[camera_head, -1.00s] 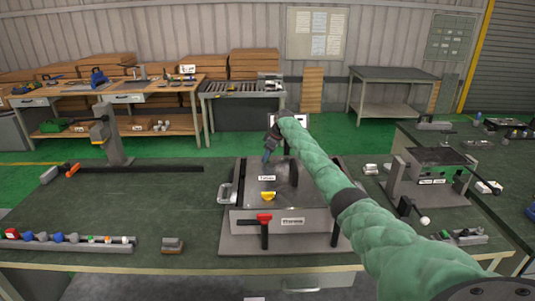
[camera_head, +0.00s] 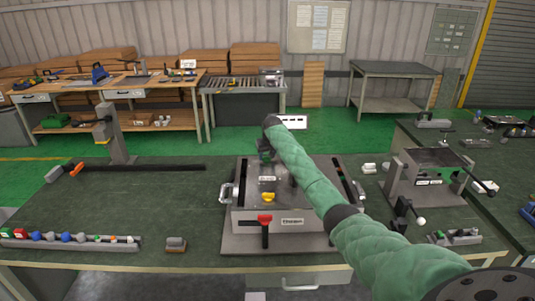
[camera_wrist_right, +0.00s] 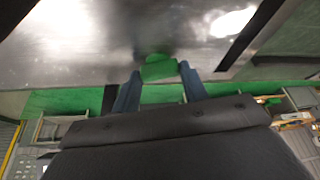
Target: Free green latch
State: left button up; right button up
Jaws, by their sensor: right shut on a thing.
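The green latch (camera_wrist_right: 158,69) shows in the right wrist view as a green tab at the edge of a shiny metal plate (camera_wrist_right: 90,40). My right gripper (camera_wrist_right: 160,82) has its two blue-grey fingers on either side of it, shut on it. In the head view my right gripper (camera_head: 265,155) is at the far edge of the metal box (camera_head: 250,217); the green latch is hidden or too small to tell there. A yellow latch (camera_head: 268,197) and a red latch (camera_head: 264,219) are on the near side of the box. My left gripper is not in view.
The box stands on a dark green table (camera_head: 150,205). A metal fixture (camera_head: 430,178) stands at the right. My green right arm crosses the box's right side.

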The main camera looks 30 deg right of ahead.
jog(key=shift+a+m+h+p, duration=0.1)
jog(key=shift+m+h+p, duration=0.35)
jog(key=shift+m, duration=0.75)
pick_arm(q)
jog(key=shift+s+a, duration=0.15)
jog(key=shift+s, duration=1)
pick_arm(e)
jog(key=shift+m, duration=0.3)
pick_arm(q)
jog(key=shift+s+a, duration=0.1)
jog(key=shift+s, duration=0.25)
pick_arm(e)
jog(key=shift+g, duration=0.3)
jog(key=o, duration=1)
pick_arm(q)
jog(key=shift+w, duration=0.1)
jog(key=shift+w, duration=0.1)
